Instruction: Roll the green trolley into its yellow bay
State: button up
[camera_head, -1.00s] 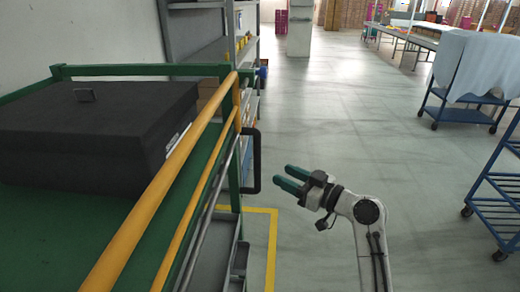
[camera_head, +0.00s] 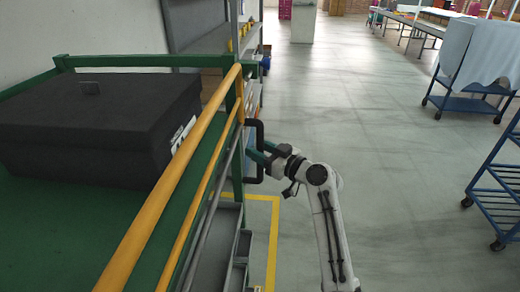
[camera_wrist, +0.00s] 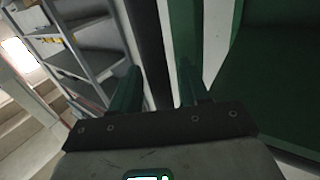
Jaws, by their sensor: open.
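The green trolley (camera_head: 60,224) fills the left of the head view, with a green deck, yellow side rails and a black upright handle (camera_head: 259,132) on its right side. My gripper (camera_head: 258,156) is at this handle, reaching in from the right. In the wrist view my gripper's two green fingers (camera_wrist: 156,85) stand apart, with the dark handle bar (camera_wrist: 148,40) between them. I cannot tell whether they touch it. A yellow floor line (camera_head: 275,240) with a corner shows beside the trolley; the rest of this marking is hidden.
A large black box (camera_head: 85,130) lies on the trolley's deck. A grey shelf rack (camera_head: 200,25) stands beyond it by the wall. Blue carts (camera_head: 465,105) stand at the right, one under a pale cloth. The floor between (camera_head: 385,130) is clear.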

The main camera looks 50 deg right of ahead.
grip_shut()
dwell(0.3)
dwell(0.3)
